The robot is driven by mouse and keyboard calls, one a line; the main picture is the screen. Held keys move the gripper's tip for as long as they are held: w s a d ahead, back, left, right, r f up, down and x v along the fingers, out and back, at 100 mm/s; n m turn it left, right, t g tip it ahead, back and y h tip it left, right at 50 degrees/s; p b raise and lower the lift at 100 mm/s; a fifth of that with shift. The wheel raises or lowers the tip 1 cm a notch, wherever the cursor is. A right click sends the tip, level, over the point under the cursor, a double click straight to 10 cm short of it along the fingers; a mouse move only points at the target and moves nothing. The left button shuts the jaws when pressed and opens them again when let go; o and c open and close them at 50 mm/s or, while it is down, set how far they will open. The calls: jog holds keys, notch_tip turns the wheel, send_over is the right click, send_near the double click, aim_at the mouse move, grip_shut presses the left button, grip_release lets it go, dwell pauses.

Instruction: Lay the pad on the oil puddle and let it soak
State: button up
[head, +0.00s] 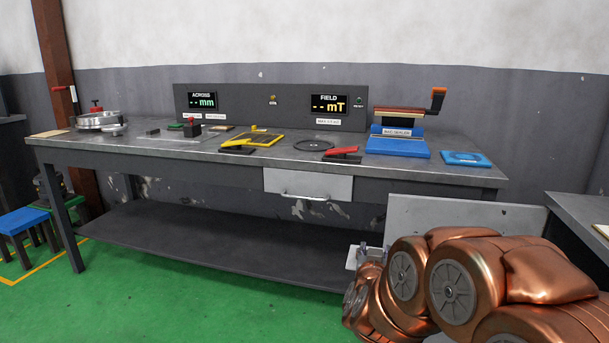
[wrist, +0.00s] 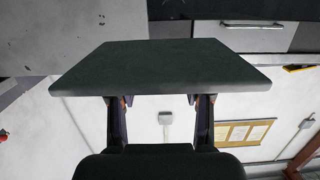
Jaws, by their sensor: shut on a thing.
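A dark grey-green flat pad (wrist: 160,66) fills the upper middle of the wrist view. My gripper (wrist: 160,100) is shut on the pad's near edge, with its two dark fingers showing below the pad. The pad is held clear, with no surface seen touching it. In the head view my copper-coloured arm is at the lower right; the pad and the gripper's fingers cannot be made out there. No oil puddle can be made out in either view.
A long grey workbench (head: 230,165) crosses the head view, with tools, two readouts and a blue clamp fixture (head: 398,146) on it. Below is a dark shelf (head: 200,235). A grey panel (head: 470,218) stands behind my arm. Green floor (head: 150,300) is free at the front left.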

jog(key=w+r+n+y+p, duration=0.1)
jog(key=w+r+p, duration=0.2)
jog(key=r+p, duration=0.8)
jog(key=w+r+n+y+p, duration=0.1)
jog(key=w+r+y+p, duration=0.15)
jog(key=r+p, duration=0.85)
jog(key=w+r+n+y+p, duration=0.1)
jog(key=w+r+p, duration=0.3)
jog(key=r+p, duration=0.7)
jog(key=s+f+m+h+b, duration=0.1)
jog(key=s+h, duration=0.4)
jog(key=s, duration=0.5)
jog(key=shift+s+d+m+b, duration=0.3)
jog(key=shift+d+m+b, duration=0.2)
jog(key=shift+m, duration=0.7)
jog(key=shift+f, duration=0.2)
